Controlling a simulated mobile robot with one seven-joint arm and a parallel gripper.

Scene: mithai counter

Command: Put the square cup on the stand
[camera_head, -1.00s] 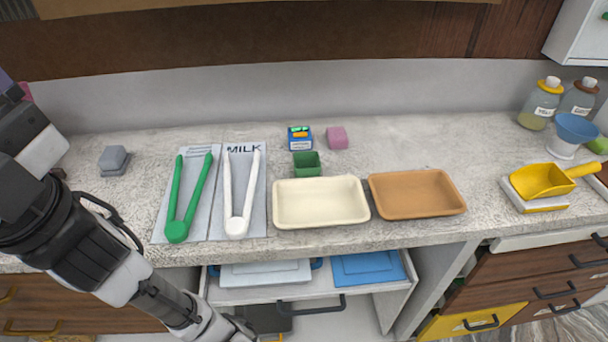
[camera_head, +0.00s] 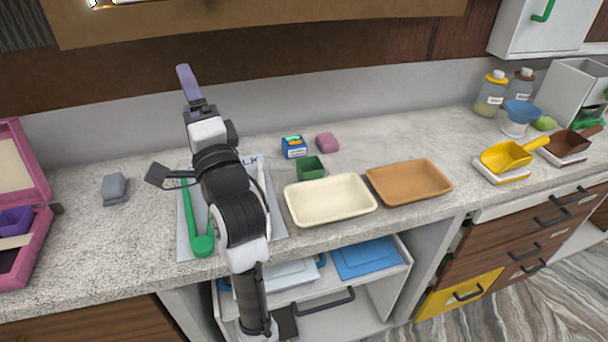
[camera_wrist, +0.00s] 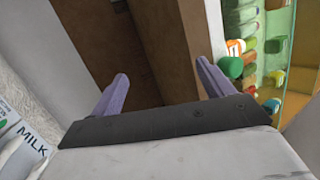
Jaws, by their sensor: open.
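A small green square cup (camera_head: 311,168) stands upright on the counter behind the cream tray. A purple square-looking cup (camera_head: 15,221) sits in the pink case at the left edge, partly cut off. I cannot tell for certain which thing is the stand; a white base (camera_head: 513,128) under a blue bowl stands at the back right. My gripper (camera_head: 187,82) is raised above the counter, left of the green cup and apart from it. In the wrist view its two purple fingers (camera_wrist: 162,70) are spread with nothing between them, facing the wall and a shelf.
A cream tray (camera_head: 330,221) and a brown tray (camera_head: 408,202) lie in front. A blue labelled box (camera_head: 294,153) and pink block (camera_head: 327,142) stand near the green cup. Green tongs (camera_head: 203,246) lie under my arm. A grey block (camera_head: 114,188) is at left.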

